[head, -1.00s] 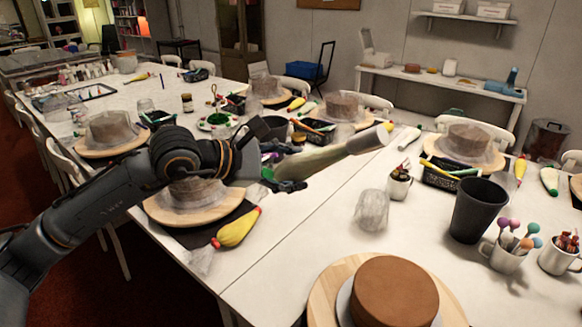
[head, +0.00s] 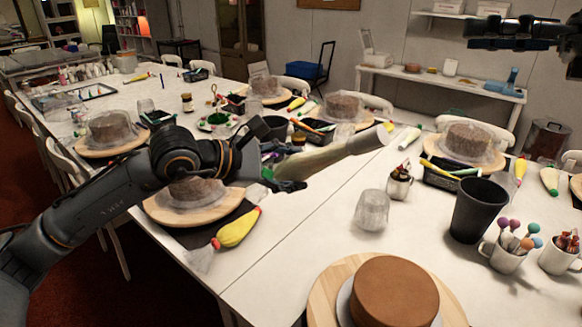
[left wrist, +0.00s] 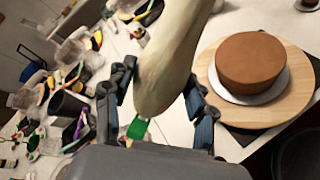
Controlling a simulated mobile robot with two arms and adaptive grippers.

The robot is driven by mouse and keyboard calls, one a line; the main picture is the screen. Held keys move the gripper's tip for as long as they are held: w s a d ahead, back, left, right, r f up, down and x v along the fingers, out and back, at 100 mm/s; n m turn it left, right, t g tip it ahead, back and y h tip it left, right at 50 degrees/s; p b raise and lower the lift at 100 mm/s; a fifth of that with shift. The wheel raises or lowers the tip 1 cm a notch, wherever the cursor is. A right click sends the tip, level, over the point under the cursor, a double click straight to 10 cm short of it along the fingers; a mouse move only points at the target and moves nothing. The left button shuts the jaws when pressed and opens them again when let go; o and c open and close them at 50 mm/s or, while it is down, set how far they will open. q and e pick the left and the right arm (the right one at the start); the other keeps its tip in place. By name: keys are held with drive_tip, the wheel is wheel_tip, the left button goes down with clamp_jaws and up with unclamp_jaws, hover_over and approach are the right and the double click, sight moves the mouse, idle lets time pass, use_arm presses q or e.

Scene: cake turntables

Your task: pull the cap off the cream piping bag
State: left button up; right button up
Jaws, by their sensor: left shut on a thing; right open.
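The cream piping bag (head: 322,158) is held in the air above the white table by my left gripper (head: 285,172). My right gripper (head: 484,33) shows at the top right of the head view, open, empty and well apart from the cap.
A brown cake (head: 394,294) stands on a wooden turntable at the front. A dark cup (head: 478,210), a clear glass (head: 371,210) and a mug of cake pops (head: 505,256) stand on the right. A yellow piping bag (head: 238,228) lies below my left gripper.

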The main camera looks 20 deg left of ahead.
sight(384, 135)
drive_tip(key=shift+s+a+f+n+g+h, duration=0.4)
drive_tip(key=shift+a+f+n+h, duration=0.6)
drive_tip(key=shift+a+f, duration=1.25)
drive_tip(key=shift+s+a+f+n+g+h, duration=0.4)
drive_tip(key=shift+a+f+n+h, duration=0.9)
drive_tip(key=shift+f, duration=1.45)
drive_tip(key=shift+s+a+f+n+g+h, duration=0.4)
drive_tip(key=shift+a+f+n, duration=0.4)
drive_tip(key=shift+a+f, duration=1.6)
drive_tip(key=shift+d+f, duration=0.1)
drive_tip(key=shift+d, duration=0.05)
clamp_jaws()
drive_tip(key=shift+v, duration=2.9)
drive_tip(key=shift+s, duration=0.1)
